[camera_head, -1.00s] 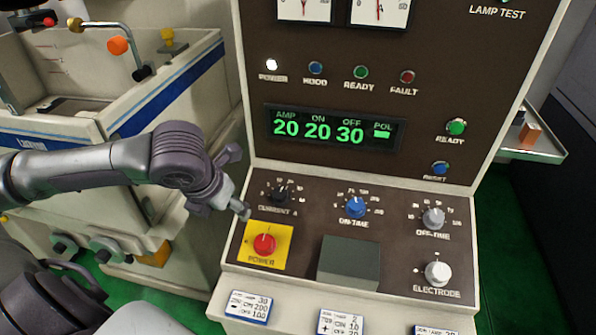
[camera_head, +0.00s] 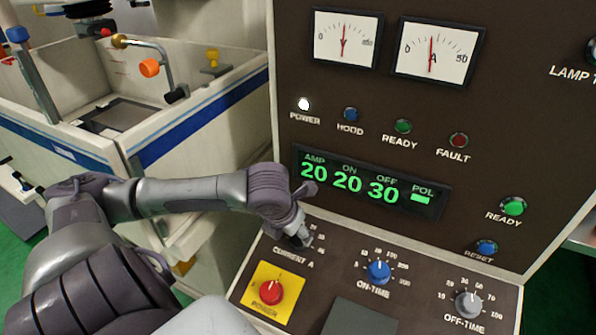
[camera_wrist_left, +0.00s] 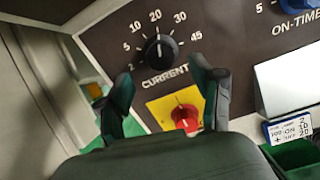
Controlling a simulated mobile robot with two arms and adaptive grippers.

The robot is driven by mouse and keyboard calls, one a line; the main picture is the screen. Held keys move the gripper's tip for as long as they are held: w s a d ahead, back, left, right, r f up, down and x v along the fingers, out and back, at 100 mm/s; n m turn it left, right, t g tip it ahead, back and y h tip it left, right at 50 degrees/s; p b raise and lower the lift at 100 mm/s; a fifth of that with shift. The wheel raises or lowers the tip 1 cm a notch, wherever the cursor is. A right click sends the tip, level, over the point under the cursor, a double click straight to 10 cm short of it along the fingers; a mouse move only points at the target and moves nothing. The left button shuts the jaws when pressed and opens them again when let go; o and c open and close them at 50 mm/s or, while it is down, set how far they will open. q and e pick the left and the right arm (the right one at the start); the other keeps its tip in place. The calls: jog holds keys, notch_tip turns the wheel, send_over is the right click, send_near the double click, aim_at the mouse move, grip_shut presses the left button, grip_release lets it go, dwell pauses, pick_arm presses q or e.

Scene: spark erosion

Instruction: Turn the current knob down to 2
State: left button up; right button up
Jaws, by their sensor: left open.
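The current knob is black; in the left wrist view the knob (camera_wrist_left: 159,48) sits inside a scale from 2 to 45, with its white mark pointing up near 20. In the head view my left gripper (camera_head: 300,235) is at the CURRENT A knob and mostly covers it. In the left wrist view the left gripper (camera_wrist_left: 165,95) is open, its two fingers apart and the knob beyond the gap between them. I cannot tell contact. The green display (camera_head: 370,188) reads AMP 20, ON 20, OFF 30. My right gripper is not in view.
A red power knob (camera_head: 271,291) on a yellow plate lies just below the current knob. The blue on-time knob (camera_head: 379,271) and grey off-time knob (camera_head: 468,304) are to the right. A white-walled tank (camera_head: 200,110) stands at the left.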

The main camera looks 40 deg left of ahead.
aim_at(298, 238)
pick_arm(q)
jog(key=x, duration=0.4)
jog(key=shift+w+f+p, duration=0.25)
jog(key=shift+w+p, duration=0.1)
jog(key=shift+p, duration=0.05)
jog(key=shift+f, duration=0.3)
jog(key=shift+a+f, duration=0.1)
jog(key=shift+f, duration=0.15)
jog(key=shift+w, duration=0.15)
jog(key=shift+c, duration=0.5)
jog(key=c, duration=0.8)
jog(key=shift+c, duration=1.2)
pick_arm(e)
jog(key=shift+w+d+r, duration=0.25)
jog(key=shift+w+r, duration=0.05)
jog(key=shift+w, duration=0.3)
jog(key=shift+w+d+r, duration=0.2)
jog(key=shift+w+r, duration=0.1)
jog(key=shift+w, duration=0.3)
